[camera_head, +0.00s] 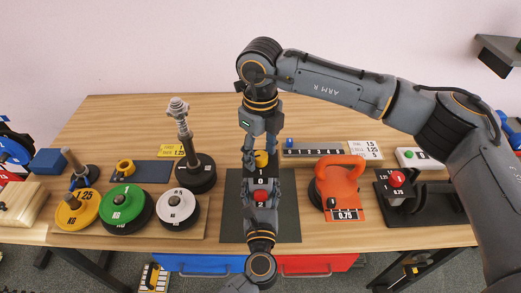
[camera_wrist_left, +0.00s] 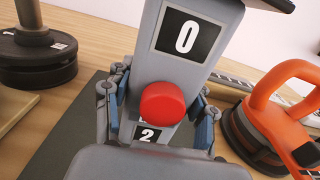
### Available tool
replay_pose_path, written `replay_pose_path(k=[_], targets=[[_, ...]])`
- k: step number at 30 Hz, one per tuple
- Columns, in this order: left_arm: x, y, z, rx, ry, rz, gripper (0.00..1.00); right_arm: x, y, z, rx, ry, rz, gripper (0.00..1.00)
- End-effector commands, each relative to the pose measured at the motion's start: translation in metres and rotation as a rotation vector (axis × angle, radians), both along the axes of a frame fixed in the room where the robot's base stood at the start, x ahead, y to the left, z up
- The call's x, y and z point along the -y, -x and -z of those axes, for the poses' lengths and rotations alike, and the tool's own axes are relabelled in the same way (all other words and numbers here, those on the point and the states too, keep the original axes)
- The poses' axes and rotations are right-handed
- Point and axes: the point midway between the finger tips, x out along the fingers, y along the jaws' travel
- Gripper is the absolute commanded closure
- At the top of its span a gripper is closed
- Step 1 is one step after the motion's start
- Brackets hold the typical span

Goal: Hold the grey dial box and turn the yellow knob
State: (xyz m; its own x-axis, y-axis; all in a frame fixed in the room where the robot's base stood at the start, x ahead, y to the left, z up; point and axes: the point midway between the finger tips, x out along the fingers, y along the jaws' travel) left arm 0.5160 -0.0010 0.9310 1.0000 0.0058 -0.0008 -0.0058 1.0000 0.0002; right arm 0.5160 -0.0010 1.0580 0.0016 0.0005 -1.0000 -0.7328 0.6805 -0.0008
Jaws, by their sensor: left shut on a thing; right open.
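The grey dial box (camera_head: 261,181) stands on a dark mat in the middle of the table. In the left wrist view, the dial box (camera_wrist_left: 176,69) has a 0 label on top, a red button (camera_wrist_left: 163,104) and a 2 label below. The yellow knob (camera_head: 261,158) is at its far end in the head view. My left gripper (camera_head: 260,189) is shut on the box from the near side, with a finger along each side. My right gripper (camera_head: 261,155) comes from above, open, with its fingers on either side of the knob; contact cannot be told.
The dark mat (camera_head: 232,215) lies under the box. To its right stand an orange-handled weight (camera_head: 341,183) and a black stand with a red knob (camera_head: 397,179). Yellow (camera_head: 77,213), green (camera_head: 121,203) and white (camera_head: 177,206) discs lie left, near a weight post (camera_head: 184,135).

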Motion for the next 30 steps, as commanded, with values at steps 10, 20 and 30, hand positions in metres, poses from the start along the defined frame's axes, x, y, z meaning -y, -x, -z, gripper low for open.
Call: replay_pose_path(k=[10,20,30], targets=[[-0.001,-0.001,-0.001,0.002,0.0,-0.002,1.0,0.0,-0.001,-0.052,0.004,-0.002,-0.001,0.47],[-0.001,-0.001,-0.001,0.002,0.0,-0.002,1.0,0.0,-0.001,-0.11,0.002,-0.001,0.0,0.47],[-0.001,-0.001,-0.001,0.003,0.0,-0.002,1.0,0.0,0.0,-0.12,0.001,-0.001,0.0,0.47]])
